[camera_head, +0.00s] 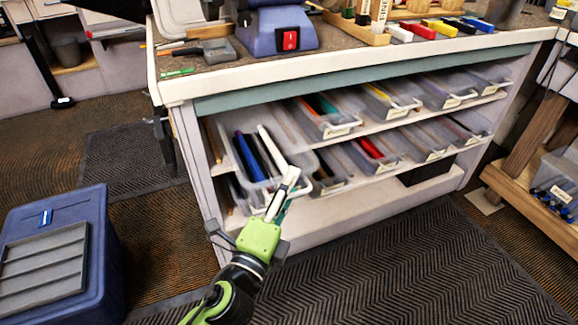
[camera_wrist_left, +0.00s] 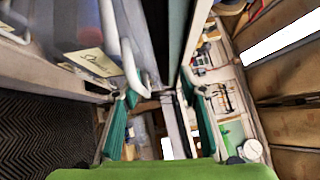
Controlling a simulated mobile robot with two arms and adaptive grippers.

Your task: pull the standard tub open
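My left gripper (camera_head: 284,188) is at the front of a clear tub (camera_head: 243,185) at the left end of the upper shelf. The tub holds dark, blue and white grips and sticks out past the shelf's front edge. In the left wrist view, the green-padded fingers of the gripper (camera_wrist_left: 160,100) stand apart. A pale tub handle (camera_wrist_left: 131,62) and a label (camera_wrist_left: 95,62) show just beyond the left finger. The label's writing is too blurred to read surely. Whether the fingers touch the handle cannot be told. My right gripper is not in view.
More clear tubs (camera_head: 335,128) fill two shelves under the workbench (camera_head: 340,72). A blue bin (camera_head: 100,235) stands on the floor at left. A wooden rack (camera_head: 530,185) stands at right. The dark mat (camera_head: 420,260) before the bench is clear.

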